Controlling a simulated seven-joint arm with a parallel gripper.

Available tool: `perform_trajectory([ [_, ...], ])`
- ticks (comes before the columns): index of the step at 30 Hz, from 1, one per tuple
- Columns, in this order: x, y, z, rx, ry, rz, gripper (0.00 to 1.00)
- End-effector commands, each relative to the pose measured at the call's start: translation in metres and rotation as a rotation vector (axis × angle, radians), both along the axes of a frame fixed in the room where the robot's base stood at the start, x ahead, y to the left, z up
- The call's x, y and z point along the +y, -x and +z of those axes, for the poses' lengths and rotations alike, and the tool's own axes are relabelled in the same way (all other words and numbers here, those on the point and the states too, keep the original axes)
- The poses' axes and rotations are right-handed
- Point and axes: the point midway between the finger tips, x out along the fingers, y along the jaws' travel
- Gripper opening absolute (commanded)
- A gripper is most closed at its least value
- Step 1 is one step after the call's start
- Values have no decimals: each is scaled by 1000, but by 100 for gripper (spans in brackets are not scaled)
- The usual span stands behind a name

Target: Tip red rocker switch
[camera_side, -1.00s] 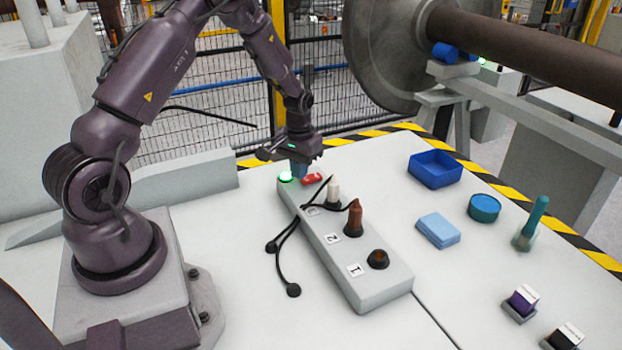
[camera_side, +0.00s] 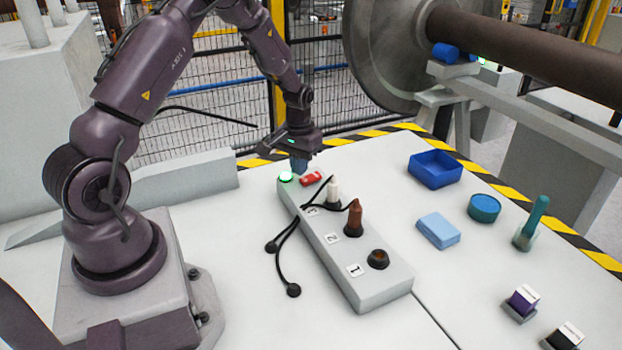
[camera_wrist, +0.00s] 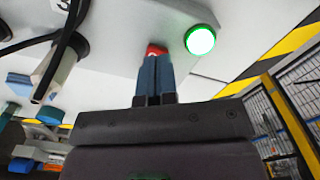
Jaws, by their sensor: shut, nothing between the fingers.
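The red rocker switch (camera_side: 312,179) sits at the far end of the grey socket strip (camera_side: 353,284), beside a lit green lamp (camera_side: 286,177). My gripper (camera_side: 299,170) is shut and empty, pointing down just behind the switch, between it and the lamp's far side. In the wrist view the blue fingers (camera_wrist: 156,75) are together, and their tips cover most of the red switch (camera_wrist: 155,49). The green lamp (camera_wrist: 200,40) glows to the right of the tips. I cannot tell whether the fingertips touch the switch.
One socket (camera_side: 378,259) is empty. A blue tray (camera_side: 435,169), a light blue block (camera_side: 438,231) and a teal round tin (camera_side: 484,208) lie to the right.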

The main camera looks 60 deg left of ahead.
Motion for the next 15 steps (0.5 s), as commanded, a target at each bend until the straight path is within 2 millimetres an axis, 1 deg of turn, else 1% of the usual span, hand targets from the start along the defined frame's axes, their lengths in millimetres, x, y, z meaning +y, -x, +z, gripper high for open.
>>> perform_trajectory([
  [3, 0, 0, 11, -2, -1, 0, 0],
  [15, 0, 0, 42, -1, -1, 0, 0],
])
